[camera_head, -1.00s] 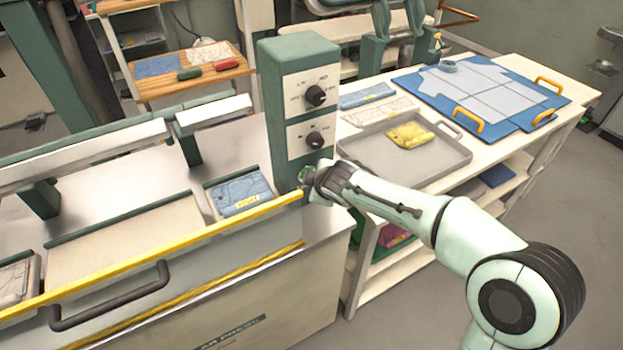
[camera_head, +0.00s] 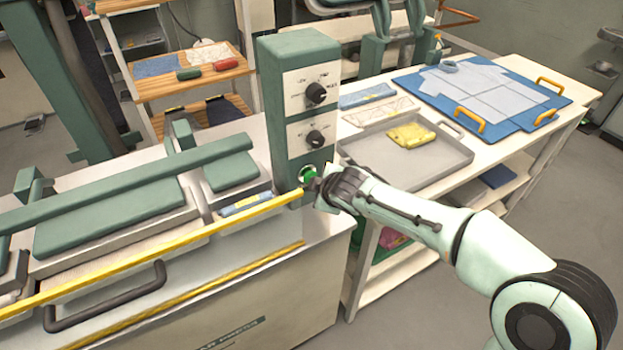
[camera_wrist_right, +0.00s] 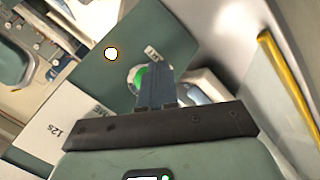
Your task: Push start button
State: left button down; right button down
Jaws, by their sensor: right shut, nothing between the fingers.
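The green start button (camera_head: 308,173) sits in a pale ring low on the front of the green control box (camera_head: 297,45), below two black knobs. My right gripper (camera_head: 316,186) is shut and empty just right of the button. In the right wrist view the button (camera_wrist_right: 141,77) shows partly behind the shut fingertips (camera_wrist_right: 157,75). I cannot tell whether they touch it. A small lit round lamp (camera_wrist_right: 111,54) glows on the panel there. My left gripper is not in view.
The press has green pads (camera_head: 130,203) lowered over its bed, with a yellow front bar (camera_head: 150,252) and a black handle (camera_head: 110,300). A grey tray (camera_head: 360,150) with a yellow cloth (camera_head: 411,136) stands on the table to the right.

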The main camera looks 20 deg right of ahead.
jog(key=s, duration=0.2)
jog(key=s+b, duration=0.1)
jog(key=s, duration=0.1)
jog(key=shift+s+d+b, duration=0.2)
jog(key=shift+s+b, duration=0.1)
dwell(0.8)
